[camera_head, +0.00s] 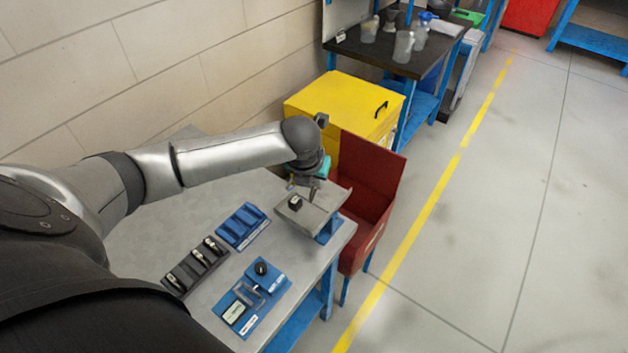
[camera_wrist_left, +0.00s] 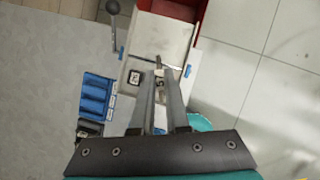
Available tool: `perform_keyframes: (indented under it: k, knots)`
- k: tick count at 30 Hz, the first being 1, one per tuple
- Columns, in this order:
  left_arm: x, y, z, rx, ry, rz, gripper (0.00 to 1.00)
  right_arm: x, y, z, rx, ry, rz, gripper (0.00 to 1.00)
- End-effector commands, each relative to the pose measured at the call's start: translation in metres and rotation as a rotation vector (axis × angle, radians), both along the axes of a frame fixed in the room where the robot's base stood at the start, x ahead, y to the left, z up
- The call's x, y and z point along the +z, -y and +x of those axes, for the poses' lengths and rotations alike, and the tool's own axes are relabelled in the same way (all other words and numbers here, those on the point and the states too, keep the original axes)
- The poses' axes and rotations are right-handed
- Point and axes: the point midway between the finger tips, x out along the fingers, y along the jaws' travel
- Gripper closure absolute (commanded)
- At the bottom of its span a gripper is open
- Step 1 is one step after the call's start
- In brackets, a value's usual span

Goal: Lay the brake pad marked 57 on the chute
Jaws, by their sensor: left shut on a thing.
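The chute (camera_head: 328,197) is a light grey plate at the table's right end, beside a red bin; it also shows in the left wrist view (camera_wrist_left: 160,38). My left gripper (camera_head: 312,193) is above the chute, pointing down. In the left wrist view its fingers (camera_wrist_left: 160,76) are shut on a small thin piece (camera_wrist_left: 159,73), taken as a brake pad; its mark is not clearly readable. A black block with a white-marked face (camera_head: 295,202) lies on the chute's left part, left of the fingertips (camera_wrist_left: 135,77). My right gripper is not in view.
A blue slotted rack (camera_head: 243,226), a dark rack (camera_head: 195,265) with several pieces and a blue fixture with a black knob (camera_head: 261,268) stand on the grey table. The red bin (camera_head: 370,190) adjoins the chute. A yellow cabinet (camera_head: 345,105) stands behind.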

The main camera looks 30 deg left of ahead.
Motion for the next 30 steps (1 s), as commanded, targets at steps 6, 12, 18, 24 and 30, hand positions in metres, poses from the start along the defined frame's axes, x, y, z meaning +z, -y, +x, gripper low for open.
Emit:
perform_keyframes:
  k: [6,12,18,24,30]
  knots:
    - [-0.018,0.000,0.000,0.000,0.001,-0.001,1.00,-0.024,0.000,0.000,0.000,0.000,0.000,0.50]
    - [-0.032,0.000,0.000,0.001,-0.001,-0.001,1.00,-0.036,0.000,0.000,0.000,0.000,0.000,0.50]
    - [-0.046,0.000,0.000,0.001,0.000,0.001,1.00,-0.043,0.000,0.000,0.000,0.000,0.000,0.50]
    - [-0.051,0.000,0.000,0.001,0.001,0.000,1.00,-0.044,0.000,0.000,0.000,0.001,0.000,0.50]
    - [-0.051,0.000,0.000,0.001,0.000,0.000,1.00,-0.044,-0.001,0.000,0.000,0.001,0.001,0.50]
